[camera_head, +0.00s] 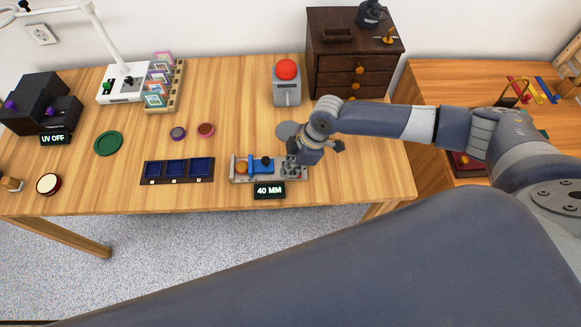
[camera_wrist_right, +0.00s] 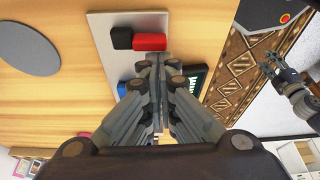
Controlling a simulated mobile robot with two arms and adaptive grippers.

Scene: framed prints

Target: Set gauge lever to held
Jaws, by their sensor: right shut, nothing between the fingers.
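The gauge (camera_head: 240,180) lies near the table's front edge, with a pale base, a blue slide and an orange knob. Its sign (camera_head: 269,190) reads 40 MM. My right gripper (camera_head: 292,168) points down at the gauge's right end, shut and empty. In the right wrist view its closed fingertips (camera_wrist_right: 158,62) are close to a red block (camera_wrist_right: 150,42) beside a black one (camera_wrist_right: 122,38) on the pale plate. I cannot tell whether they touch, or which part is the lever. A grey gripper, apparently my left one (camera_wrist_right: 272,66), shows at the right edge there, away from the gauge.
A dark tray with blue compartments (camera_head: 178,183) lies left of the gauge. A grey box with a red button (camera_head: 287,70) and a grey disc (camera_head: 287,130) are behind it. A drawer chest (camera_head: 356,52) stands at the back right. The table between the green disc (camera_head: 108,143) and tray is clear.

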